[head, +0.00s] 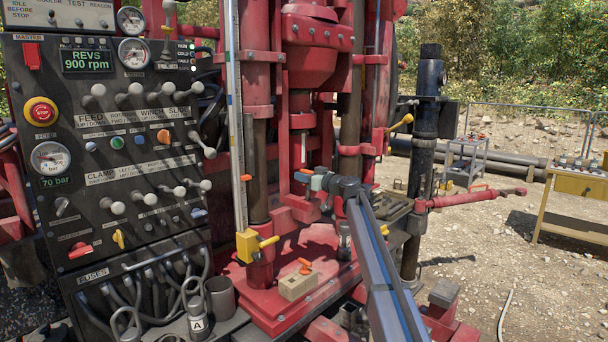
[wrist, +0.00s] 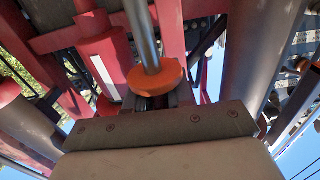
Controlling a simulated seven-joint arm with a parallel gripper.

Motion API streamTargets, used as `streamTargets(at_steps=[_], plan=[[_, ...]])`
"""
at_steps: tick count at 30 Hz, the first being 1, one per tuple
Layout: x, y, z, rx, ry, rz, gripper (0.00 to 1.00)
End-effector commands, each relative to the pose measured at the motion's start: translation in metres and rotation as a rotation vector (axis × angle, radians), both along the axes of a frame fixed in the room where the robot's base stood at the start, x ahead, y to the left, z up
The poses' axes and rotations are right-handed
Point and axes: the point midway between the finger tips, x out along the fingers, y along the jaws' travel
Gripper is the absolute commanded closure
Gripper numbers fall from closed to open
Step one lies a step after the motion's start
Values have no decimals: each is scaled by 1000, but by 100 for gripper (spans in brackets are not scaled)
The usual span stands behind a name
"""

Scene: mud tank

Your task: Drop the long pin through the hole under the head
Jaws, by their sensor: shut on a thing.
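My gripper (head: 317,183) is shut on the long pin, just right of the red column under the drill head (head: 308,60). In the wrist view my gripper (wrist: 152,101) grips just below the pin's orange collar (wrist: 155,77). The long pin (wrist: 143,33) shows there as a grey metal rod running away from the collar. I cannot make out the hole under the head, or whether the pin touches anything.
A control panel (head: 110,130) with levers and gauges stands at the left. A beige block (head: 297,285) with an orange handle sits on the red base plate (head: 265,308). A dark post (head: 425,130) stands right of my arm. A yellow table (head: 580,186) is far right.

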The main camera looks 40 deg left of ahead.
Motion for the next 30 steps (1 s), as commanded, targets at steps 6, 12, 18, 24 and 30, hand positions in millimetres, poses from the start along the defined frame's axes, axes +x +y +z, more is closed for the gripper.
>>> streamTargets(at_steps=[6, 12, 18, 24, 30], plan=[[0, 0, -9, 0, 1, 0, 100], [0, 0, -16, 0, 0, 0, 100], [0, 0, -25, 0, 0, 0, 100], [0, 0, -33, 0, 1, 0, 100], [0, 0, -40, 0, 1, 0, 100]])
